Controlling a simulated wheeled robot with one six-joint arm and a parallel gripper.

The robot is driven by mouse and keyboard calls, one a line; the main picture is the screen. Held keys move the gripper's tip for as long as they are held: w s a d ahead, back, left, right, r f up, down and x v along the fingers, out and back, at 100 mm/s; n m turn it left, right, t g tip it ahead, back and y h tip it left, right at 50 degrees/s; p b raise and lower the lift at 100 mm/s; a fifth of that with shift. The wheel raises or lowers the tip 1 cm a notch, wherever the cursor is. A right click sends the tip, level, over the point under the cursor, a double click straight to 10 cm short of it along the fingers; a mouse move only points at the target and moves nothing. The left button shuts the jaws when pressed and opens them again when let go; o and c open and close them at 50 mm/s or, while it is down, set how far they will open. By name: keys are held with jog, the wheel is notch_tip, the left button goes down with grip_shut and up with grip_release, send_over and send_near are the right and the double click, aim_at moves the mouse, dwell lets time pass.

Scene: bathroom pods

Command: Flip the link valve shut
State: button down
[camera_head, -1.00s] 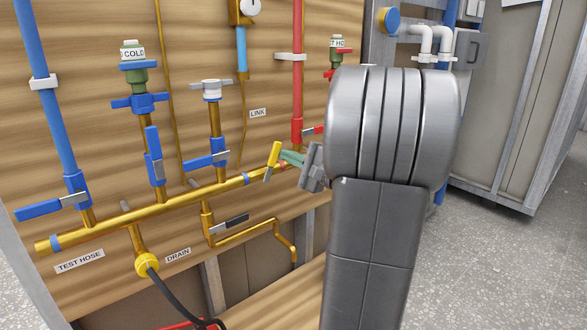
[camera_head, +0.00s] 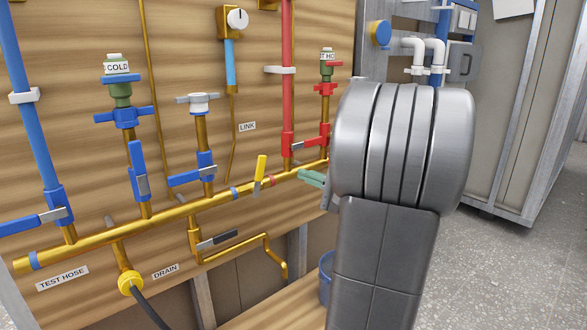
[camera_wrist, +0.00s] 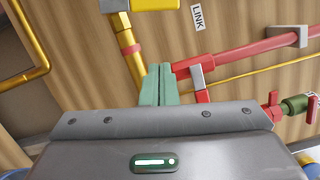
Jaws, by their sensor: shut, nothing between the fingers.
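The link valve's yellow lever (camera_head: 261,168) stands up across the brass manifold pipe, below the LINK label (camera_head: 247,126). The pipe runs on both sides of it, with a blue band to its left and a red band to its right. My gripper (camera_head: 302,176) has green fingers and is shut and empty, to the right of the lever and apart from it. In the wrist view the fingers (camera_wrist: 157,72) are together beside the brass pipe, and part of the yellow lever (camera_wrist: 155,4) shows at the top edge. My arm hides what lies behind the gripper.
Red hot-side valves (camera_head: 318,142) and a red pipe (camera_head: 287,80) stand close above the fingers. Blue cold-side valves (camera_head: 205,170) are to the left. A drain valve with a black lever (camera_head: 222,238) is below. A blue bucket (camera_head: 327,275) is low beside my arm.

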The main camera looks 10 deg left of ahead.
jog(key=shift+p+v, duration=0.35)
jog(key=shift+v, duration=1.8)
jog(key=shift+a, duration=0.1)
jog(key=w+a+m, duration=0.1)
jog(key=a, duration=0.2)
jog(key=w+a+m, duration=0.1)
jog(key=a+m, duration=0.1)
jog(key=a, duration=0.1)
jog(key=w+a+f+m+t+p, duration=0.1)
jog(key=a, duration=0.2)
jog(key=shift+w+a+m, duration=0.25)
jog(key=shift+w+m, duration=0.1)
jog(key=shift+m, duration=0.05)
jog(key=shift+s+f+m+t+p, duration=0.1)
jog(key=shift+f+m+t+p, duration=0.45)
jog(key=shift+m, duration=0.8)
jog(key=shift+s+f+m+t+p, duration=0.1)
jog(key=shift+f+m+t+p, duration=0.2)
jog(key=shift+f+m+p, duration=0.75)
jog(key=shift+s+f+m+t+p, duration=0.1)
jog(key=shift+f+m+t, duration=0.3)
jog(key=shift+m, duration=1.3)
jog(key=shift+r, duration=0.2)
